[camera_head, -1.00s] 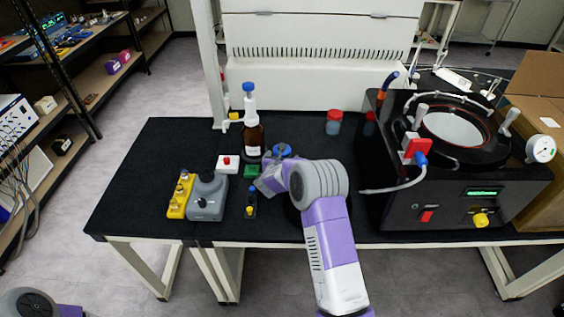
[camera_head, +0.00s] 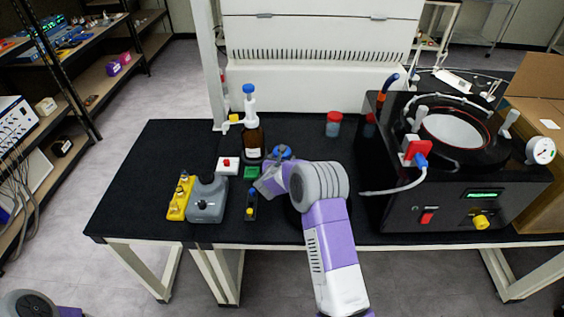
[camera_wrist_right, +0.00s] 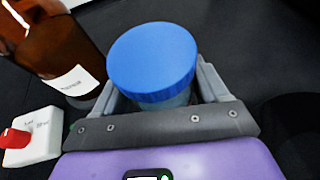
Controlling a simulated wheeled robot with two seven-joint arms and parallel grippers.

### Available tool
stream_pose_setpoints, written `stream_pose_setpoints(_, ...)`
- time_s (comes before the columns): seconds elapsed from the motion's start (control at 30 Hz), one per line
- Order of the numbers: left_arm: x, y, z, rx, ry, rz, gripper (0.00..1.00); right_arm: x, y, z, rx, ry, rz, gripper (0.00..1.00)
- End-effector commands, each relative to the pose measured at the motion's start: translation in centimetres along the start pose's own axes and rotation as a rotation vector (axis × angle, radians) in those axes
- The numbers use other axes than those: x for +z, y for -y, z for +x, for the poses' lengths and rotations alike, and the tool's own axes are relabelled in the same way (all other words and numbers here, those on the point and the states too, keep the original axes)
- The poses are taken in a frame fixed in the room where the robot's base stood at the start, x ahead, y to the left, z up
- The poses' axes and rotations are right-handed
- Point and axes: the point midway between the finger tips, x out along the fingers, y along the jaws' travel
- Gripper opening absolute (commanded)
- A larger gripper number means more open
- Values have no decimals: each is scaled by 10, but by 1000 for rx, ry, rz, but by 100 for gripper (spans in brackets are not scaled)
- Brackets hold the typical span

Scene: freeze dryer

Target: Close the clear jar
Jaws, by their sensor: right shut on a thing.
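The clear jar (camera_wrist_right: 180,99) with a round blue lid (camera_wrist_right: 152,56) is between the fingers of my right gripper (camera_wrist_right: 165,100). The lid covers most of the jar from above, and a strip of the clear side shows beneath it. I cannot tell how firmly the lid sits. My right gripper is shut on the jar, with a finger on each side below the lid. In the head view the blue lid (camera_head: 281,152) shows just beyond my right gripper (camera_head: 270,183), and my wrist hides much of the jar. My left gripper is out of view.
A brown bottle (camera_head: 253,138) with a dispenser stands close left of the jar. A red-and-white switch box (camera_head: 228,164), a grey device (camera_head: 208,199) and a yellow block (camera_head: 180,197) are farther left. A red-capped jar (camera_head: 333,124) stands behind. The black freeze dryer (camera_head: 385,215) is right.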

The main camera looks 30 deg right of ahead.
Motion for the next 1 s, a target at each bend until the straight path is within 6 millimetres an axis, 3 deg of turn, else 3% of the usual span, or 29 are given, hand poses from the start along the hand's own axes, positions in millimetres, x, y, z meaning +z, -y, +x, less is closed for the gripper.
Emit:
stream_pose_setpoints(0.5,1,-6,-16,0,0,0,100,83,0,-34,1,4,3,28)
stream_pose_setpoints(0.67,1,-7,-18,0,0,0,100,92,0,-38,1,3,2,28)
stream_pose_setpoints(0.97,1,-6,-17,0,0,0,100,93,0,-38,1,3,1,28)
stream_pose_setpoints(1.0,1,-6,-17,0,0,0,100,93,0,-38,1,3,1,70)
